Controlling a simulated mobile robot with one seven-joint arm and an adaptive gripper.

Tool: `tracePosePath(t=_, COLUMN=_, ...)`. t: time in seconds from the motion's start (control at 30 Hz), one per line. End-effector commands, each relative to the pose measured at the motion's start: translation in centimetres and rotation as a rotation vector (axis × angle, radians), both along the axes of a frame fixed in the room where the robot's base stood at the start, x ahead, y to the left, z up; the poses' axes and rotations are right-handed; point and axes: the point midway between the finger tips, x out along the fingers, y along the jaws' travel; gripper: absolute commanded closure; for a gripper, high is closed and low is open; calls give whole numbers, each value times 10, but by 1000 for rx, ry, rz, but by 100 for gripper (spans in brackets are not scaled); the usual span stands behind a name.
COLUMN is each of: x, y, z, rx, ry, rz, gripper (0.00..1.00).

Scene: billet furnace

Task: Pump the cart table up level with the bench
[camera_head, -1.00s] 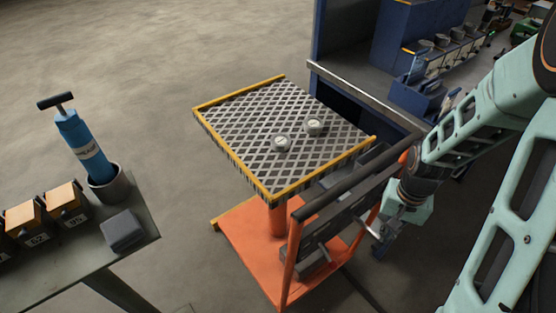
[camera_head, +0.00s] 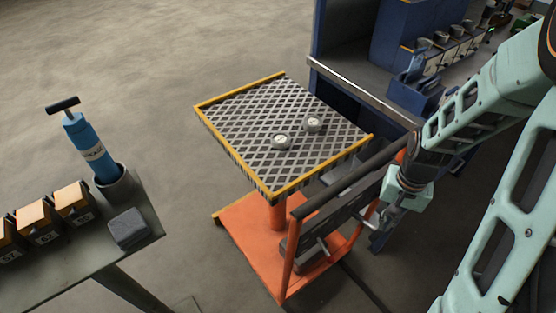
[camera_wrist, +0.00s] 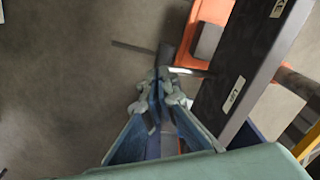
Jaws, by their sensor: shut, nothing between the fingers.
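The cart has a diamond-grid table (camera_head: 250,110) with yellow edges, on an orange column and base (camera_head: 240,235). Two round grey weights (camera_head: 281,142) lie on the table. The bench (camera_head: 355,90) is blue with a pale metal edge, behind the table's right side. From this angle I cannot tell how their heights compare. My gripper (camera_head: 377,222) is low beside the cart's dark push handle (camera_head: 345,178). In the wrist view my gripper (camera_wrist: 163,76) is shut and empty, close to a pale rod (camera_wrist: 188,71) with a dark end (camera_wrist: 166,54). I cannot tell whether they touch.
At left stands a dark side table (camera_head: 75,265) with orange-topped boxes (camera_head: 38,222), a blue hand pump (camera_head: 90,150) in a cup and a grey block (camera_head: 128,228). A dark labelled panel (camera_wrist: 240,85) is right of my gripper. Floor left of the cart is clear.

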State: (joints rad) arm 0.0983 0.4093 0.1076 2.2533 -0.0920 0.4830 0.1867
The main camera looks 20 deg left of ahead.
Motion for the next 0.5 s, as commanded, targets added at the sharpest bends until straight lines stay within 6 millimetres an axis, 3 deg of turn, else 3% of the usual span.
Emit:
tracePosePath(t=0.27, x=0, y=0, z=-2, rx=0, ry=0, rz=0, gripper=100)
tracePosePath(t=0.5, x=-1, y=-1, z=-18, rx=0, ry=0, rz=0, gripper=100)
